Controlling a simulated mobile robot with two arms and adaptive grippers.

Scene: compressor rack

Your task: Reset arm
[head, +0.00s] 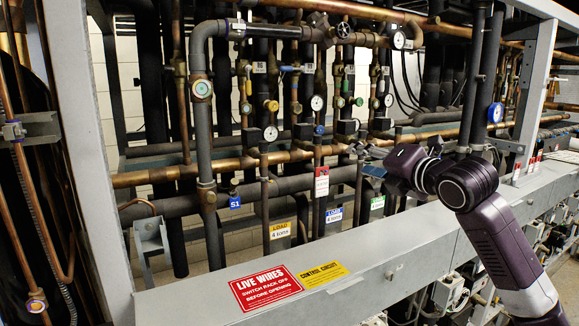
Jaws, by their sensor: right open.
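My right arm comes in from the lower right. Its wrist is bent to the left over the grey front beam (400,266), in front of the pipes. My right gripper (378,165) is at the left end of the wrist, small and dark against the pipes. It is open, and I see nothing held in it. It appears in front of the pipes, but I cannot tell how far from them. My left gripper is not in view.
The compressor rack holds copper pipes (150,177), dark insulated pipes, gauges (270,133) and valves. A grey post (85,150) stands at left and another (533,90) at right. The beam carries a red "LIVE WIRES" sign (265,288) and a yellow label (321,275).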

